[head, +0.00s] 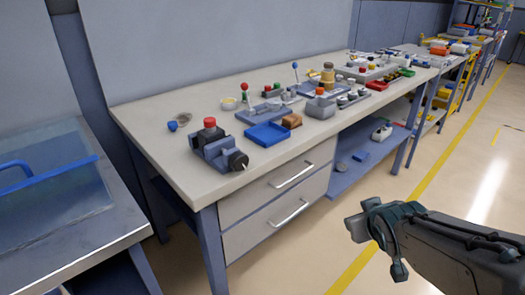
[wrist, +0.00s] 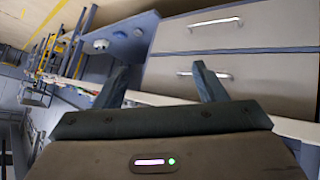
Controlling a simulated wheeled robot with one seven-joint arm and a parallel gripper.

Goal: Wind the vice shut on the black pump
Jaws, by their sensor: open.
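The blue-grey vice (head: 213,152) stands on the near left part of the workbench. A red cap (head: 209,122) shows at its top. A black round part (head: 238,160) with a thin light tip is at its right end; I cannot tell whether it is the black pump or part of the vice. The vice's jaw gap is not clear. My gripper (head: 354,228) is off the bench's front side, to the right of the vice and well apart from it. In the wrist view my gripper (wrist: 160,82) has its two fingers spread with nothing between them.
A metal-topped table (head: 75,240) stands at left. The floor in front is clear.

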